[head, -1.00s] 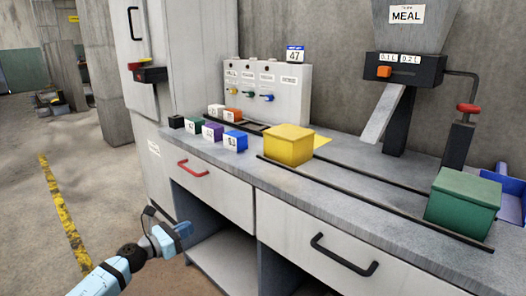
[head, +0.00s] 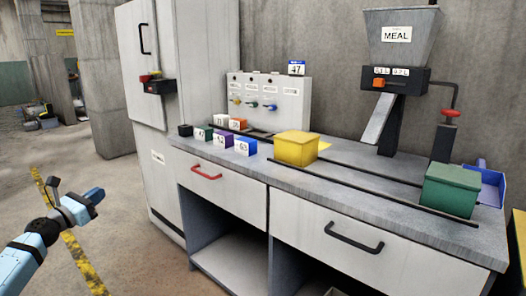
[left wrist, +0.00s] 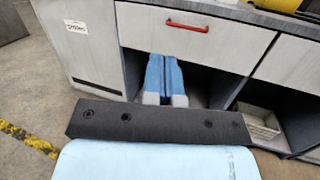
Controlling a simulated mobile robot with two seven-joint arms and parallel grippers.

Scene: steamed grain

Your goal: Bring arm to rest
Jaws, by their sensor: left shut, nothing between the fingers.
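My left gripper (head: 94,197) is at the lower left in the head view, in front of the counter and apart from it, over the floor. Its blue fingers (left wrist: 165,82) show in the left wrist view, shut together with nothing between them. Behind them in that view are the counter's open shelf space and the drawer with the red handle (left wrist: 187,27). My right gripper is in neither view now.
The counter (head: 330,178) bears a yellow box (head: 296,149), a green box (head: 450,190) and several small numbered blocks. A meal hopper (head: 398,35) stands at the back right. A tall cabinet (head: 150,80) is at its left end.

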